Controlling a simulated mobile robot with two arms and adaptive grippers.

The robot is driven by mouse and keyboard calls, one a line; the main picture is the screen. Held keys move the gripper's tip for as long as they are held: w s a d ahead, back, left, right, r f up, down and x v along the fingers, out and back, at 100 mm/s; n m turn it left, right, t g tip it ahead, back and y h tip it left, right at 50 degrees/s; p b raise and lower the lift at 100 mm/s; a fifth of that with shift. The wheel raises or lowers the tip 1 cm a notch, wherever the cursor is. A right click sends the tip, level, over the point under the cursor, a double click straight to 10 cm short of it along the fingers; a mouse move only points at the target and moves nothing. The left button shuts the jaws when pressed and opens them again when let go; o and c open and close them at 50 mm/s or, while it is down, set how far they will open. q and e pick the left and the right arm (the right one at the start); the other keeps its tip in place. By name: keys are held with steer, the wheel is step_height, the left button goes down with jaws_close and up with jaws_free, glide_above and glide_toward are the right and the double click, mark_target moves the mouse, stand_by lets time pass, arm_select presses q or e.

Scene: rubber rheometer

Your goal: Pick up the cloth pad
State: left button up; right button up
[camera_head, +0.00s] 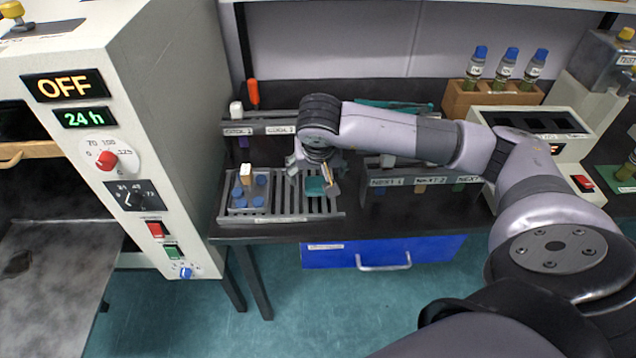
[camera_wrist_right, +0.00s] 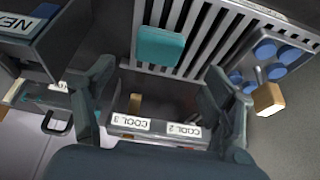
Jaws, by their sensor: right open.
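The cloth pad (camera_head: 315,186) is a small teal square. It lies on the slatted grey rack (camera_head: 288,219) on the dark bench, partly hidden by my right gripper in the head view. In the right wrist view the whole pad (camera_wrist_right: 161,46) shows flat on the slats. My right gripper (camera_head: 314,178) points down over the pad's area with its jaws apart. In the right wrist view the open fingers (camera_wrist_right: 158,70) stand to either side, with the pad just beyond their tips and nothing between them. My left gripper is not in view.
The COOL holder (camera_head: 262,130) is behind, the NEXT holder (camera_head: 414,187) to the right. A large white oven (camera_head: 150,130) stands left; a blue drawer (camera_head: 384,253) is below.

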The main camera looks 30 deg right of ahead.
mark_target(318, 183)
steer(key=shift+w+d+f, duration=0.15)
steer(key=shift+w+f, duration=0.1)
steer(key=shift+f, duration=0.4)
steer(key=p+x, duration=0.1)
steer(key=x, duration=0.3)
steer(key=shift+s+d+f, duration=0.1)
steer(key=shift+w+d+f+p, duration=0.1)
steer(key=shift+w+f+p, duration=0.2)
steer(key=shift+f, duration=0.25)
steer(key=shift+s, duration=0.1)
steer(key=shift+c, duration=0.5)
steer(key=c, duration=1)
